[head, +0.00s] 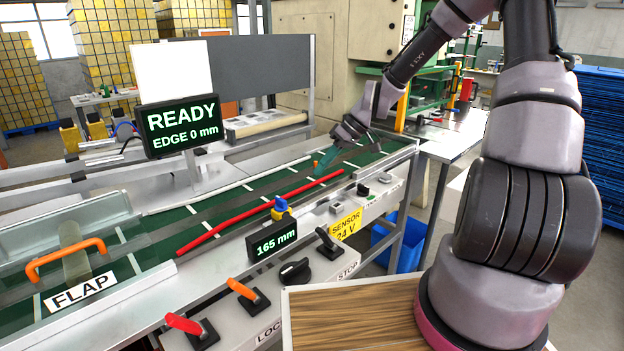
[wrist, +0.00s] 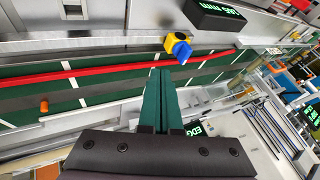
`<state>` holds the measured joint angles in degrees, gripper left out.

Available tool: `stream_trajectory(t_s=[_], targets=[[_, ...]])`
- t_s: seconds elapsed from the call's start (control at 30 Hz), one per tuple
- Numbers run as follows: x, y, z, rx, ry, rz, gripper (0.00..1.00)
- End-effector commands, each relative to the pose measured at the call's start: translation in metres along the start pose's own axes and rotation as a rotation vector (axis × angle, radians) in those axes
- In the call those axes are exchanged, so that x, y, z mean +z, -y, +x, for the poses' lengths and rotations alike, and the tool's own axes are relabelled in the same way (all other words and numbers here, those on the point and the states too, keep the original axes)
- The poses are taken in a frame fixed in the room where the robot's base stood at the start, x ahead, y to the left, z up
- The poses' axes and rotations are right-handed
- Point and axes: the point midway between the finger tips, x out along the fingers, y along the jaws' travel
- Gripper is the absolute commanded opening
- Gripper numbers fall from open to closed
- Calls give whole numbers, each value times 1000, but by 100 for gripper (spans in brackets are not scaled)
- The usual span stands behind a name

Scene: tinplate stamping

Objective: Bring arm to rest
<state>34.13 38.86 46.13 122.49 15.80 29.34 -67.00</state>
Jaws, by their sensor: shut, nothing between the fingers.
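My arm reaches in from the right of the head view, and my gripper (head: 322,168) hangs over the far part of the green conveyor belt (head: 260,188). In the wrist view the green fingers of my gripper (wrist: 159,72) lie together, with nothing between them. The fingertips point toward the red guide rail (wrist: 120,67) and the blue and yellow sensor (wrist: 178,47), apart from the sensor in the picture. The exact height above the belt cannot be told.
A READY display (head: 182,125) stands behind the belt. In front are a 165 mm display (head: 272,241), a red lever (head: 184,324), an orange lever (head: 242,290) and a flap with an orange handle (head: 66,258). A wooden board (head: 352,318) lies beside my arm's base.

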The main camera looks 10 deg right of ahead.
Motion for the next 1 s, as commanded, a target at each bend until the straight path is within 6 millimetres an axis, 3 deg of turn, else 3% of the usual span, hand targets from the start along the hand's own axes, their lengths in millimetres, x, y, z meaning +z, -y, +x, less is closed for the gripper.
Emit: stream_trajectory(t_s=[0.23, 0.37, 0.67, 1.0], targets=[[5, 5, -21, 47, 36, 24, 0], [13, 14, -48, 146, 87, 88, 0], [29, 54, -137, 420, 84, 307, 0], [55, 130, -239, 609, -154, 586, 0]])
